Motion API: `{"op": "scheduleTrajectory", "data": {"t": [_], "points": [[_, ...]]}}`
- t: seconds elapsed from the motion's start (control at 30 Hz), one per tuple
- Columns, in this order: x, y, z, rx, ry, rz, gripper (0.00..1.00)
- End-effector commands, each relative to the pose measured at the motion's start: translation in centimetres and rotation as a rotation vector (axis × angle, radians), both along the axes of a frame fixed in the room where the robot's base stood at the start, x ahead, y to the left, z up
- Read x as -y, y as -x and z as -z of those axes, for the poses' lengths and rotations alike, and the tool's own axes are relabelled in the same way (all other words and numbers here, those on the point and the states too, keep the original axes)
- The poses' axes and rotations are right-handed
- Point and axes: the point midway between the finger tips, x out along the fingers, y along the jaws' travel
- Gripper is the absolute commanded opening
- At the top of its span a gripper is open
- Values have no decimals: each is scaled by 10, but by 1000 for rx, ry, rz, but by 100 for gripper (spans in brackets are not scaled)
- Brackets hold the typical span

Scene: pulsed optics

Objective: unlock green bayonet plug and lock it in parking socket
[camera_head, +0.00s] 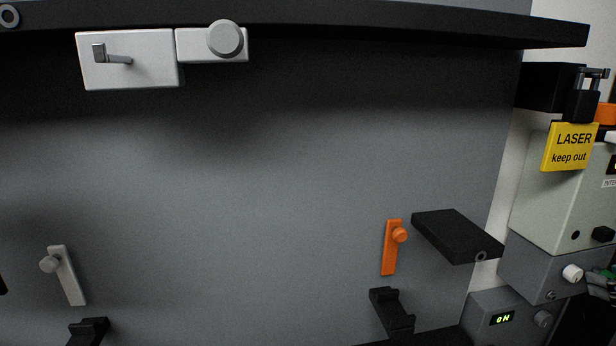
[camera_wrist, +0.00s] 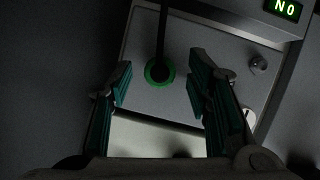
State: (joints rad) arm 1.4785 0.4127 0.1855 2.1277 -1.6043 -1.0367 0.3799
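The green bayonet plug (camera_wrist: 158,71) shows in the wrist view as a green ring with a dark cable or stem running up from it, against the face of a grey box (camera_wrist: 205,50). My gripper (camera_wrist: 161,78) is open, with its teal-padded fingers on either side of the plug in the picture and visible gaps to it. I see no contact. In the head view, small dark and green parts (camera_head: 606,273) sit at the right edge, too cut off to tell plug from gripper. I cannot make out which fitting is the parking socket.
A lit ON display (camera_head: 503,319) sits on a grey box at lower right; it appears inverted in the wrist view (camera_wrist: 283,8). A small knob (camera_wrist: 258,65) is right of my fingers. A yellow LASER sign (camera_head: 569,147) and a black shelf (camera_head: 455,236) stand nearby.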

Motion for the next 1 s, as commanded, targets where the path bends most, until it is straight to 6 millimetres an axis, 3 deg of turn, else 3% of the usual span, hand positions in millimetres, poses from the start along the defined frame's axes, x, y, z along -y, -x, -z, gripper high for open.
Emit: {"op": "scheduleTrajectory", "data": {"t": [0.03, 0.17, 0.27, 0.3, 0.37, 0.7, 1.0], "points": [[0, 0, 0, 0, 0, 0, 32], [0, 0, 0, 0, 0, 0, 3], [0, 0, 0, 0, 0, 0, 0], [0, 0, 0, 0, 0, 0, 31], [0, 0, 0, 0, 0, 0, 44], [0, 0, -1, -1, -6, -1, 45], [1, 2, -4, -9, -113, -1, 45]]}}
